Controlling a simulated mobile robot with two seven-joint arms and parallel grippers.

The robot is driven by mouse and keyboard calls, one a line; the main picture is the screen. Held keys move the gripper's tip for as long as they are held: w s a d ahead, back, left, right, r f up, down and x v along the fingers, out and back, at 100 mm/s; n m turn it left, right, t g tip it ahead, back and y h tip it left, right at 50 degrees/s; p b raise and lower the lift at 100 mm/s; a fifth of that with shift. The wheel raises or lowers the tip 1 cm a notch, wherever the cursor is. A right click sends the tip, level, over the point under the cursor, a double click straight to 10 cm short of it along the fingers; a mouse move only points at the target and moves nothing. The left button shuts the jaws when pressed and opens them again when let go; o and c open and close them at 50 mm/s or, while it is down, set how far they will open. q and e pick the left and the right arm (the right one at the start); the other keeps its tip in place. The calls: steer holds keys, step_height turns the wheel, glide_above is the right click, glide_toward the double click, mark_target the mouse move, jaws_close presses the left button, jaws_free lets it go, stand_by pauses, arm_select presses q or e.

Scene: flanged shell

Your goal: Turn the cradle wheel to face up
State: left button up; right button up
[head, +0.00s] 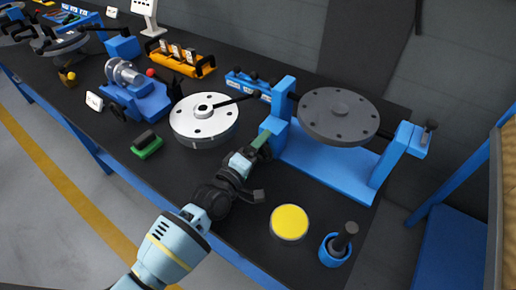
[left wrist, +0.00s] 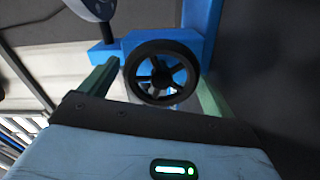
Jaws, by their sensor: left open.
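The blue cradle (head: 325,162) stands at the right of the bench and carries a dark grey round flanged shell (head: 340,115), its disc facing roughly up. The black spoked cradle wheel (left wrist: 162,72) is on a blue block of the cradle in the left wrist view; I cannot make it out in the head view, where my gripper is in front. My left gripper (head: 264,142) is at the cradle's left end. Its two green fingers are open, one on each side of the wheel (left wrist: 158,74); I cannot tell whether they touch it. My right gripper is not in view.
A white round flange (head: 203,118) lies left of the cradle, with a green-and-black block (head: 146,145) nearby. A yellow disc (head: 289,222) and a blue cup with a black handle (head: 337,245) are near the front right. An orange rack (head: 180,58) stands behind.

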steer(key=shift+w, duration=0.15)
arm_select(q)
steer(key=c, duration=0.9)
steer(key=shift+f+n, duration=0.1)
steer(key=shift+n, duration=0.4)
steer(key=shift+n+b, duration=0.3)
steer(key=shift+n, duration=0.3)
steer(key=shift+f+n, duration=0.15)
steer(key=shift+n, duration=0.95)
steer(key=shift+n+b, duration=0.3)
steer(key=shift+n, duration=0.7)
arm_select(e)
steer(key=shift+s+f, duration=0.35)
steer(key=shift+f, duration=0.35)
arm_select(q)
steer(key=shift+n, duration=0.4)
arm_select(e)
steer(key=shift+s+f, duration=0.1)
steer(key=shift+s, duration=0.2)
